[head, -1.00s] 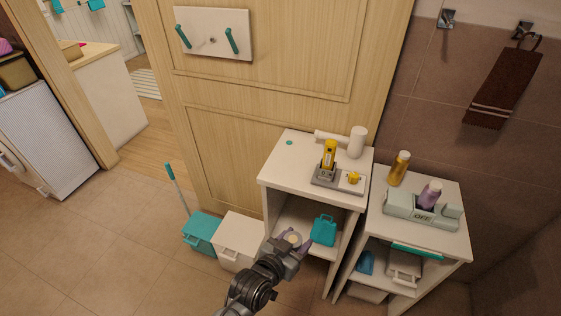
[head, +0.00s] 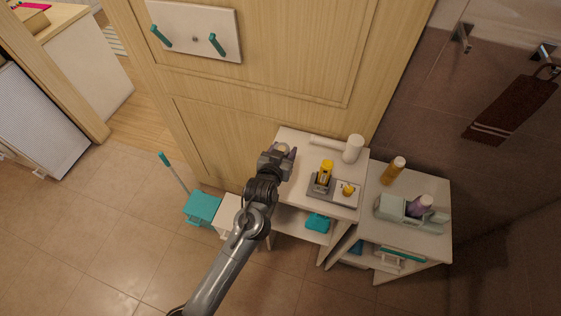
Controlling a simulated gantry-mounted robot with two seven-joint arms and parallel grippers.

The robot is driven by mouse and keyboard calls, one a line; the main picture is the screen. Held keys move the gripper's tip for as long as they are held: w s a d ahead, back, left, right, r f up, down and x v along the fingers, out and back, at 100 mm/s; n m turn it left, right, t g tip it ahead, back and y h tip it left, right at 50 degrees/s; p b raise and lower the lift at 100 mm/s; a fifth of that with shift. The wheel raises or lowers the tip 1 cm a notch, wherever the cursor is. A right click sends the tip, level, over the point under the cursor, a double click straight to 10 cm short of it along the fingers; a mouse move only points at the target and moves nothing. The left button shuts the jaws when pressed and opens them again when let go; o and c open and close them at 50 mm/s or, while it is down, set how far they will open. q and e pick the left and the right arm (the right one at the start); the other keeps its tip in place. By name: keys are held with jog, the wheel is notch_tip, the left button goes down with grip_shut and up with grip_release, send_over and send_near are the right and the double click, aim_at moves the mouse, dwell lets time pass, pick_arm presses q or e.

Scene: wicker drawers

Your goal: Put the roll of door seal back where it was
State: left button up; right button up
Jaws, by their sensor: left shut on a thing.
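My left gripper (head: 285,152) is at the left end of the top of the left white cabinet (head: 296,194). It is shut on a small pale roll, which I take to be the roll of door seal (head: 282,147). Only a little of the roll shows, since the fingers and wrist cover most of it. I cannot tell whether the roll touches the cabinet top. My right gripper is not in view.
On the same top, right of the gripper, stand a grey tray (head: 344,201) with yellow items and a white cylindrical thing (head: 353,149). A teal case (head: 317,222) lies on the shelf below. A second cabinet (head: 411,237) stands to the right, and a door (head: 215,143) behind.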

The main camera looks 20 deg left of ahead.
pick_arm(q)
jog(key=shift+w+r, duration=0.4)
jog(key=shift+r, duration=0.05)
jog(key=shift+w+f+p, duration=0.15)
jog(key=shift+f+p, duration=0.1)
jog(key=shift+p, duration=0.05)
jog(key=shift+f+b, duration=0.3)
jog(key=shift+f, duration=4.45)
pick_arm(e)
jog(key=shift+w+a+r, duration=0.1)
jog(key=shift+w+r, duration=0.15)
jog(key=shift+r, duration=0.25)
pick_arm(q)
jog(key=shift+f, duration=0.15)
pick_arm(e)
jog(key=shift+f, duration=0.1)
pick_arm(q)
jog(key=o, duration=1.1)
jog(key=shift+o, duration=0.2)
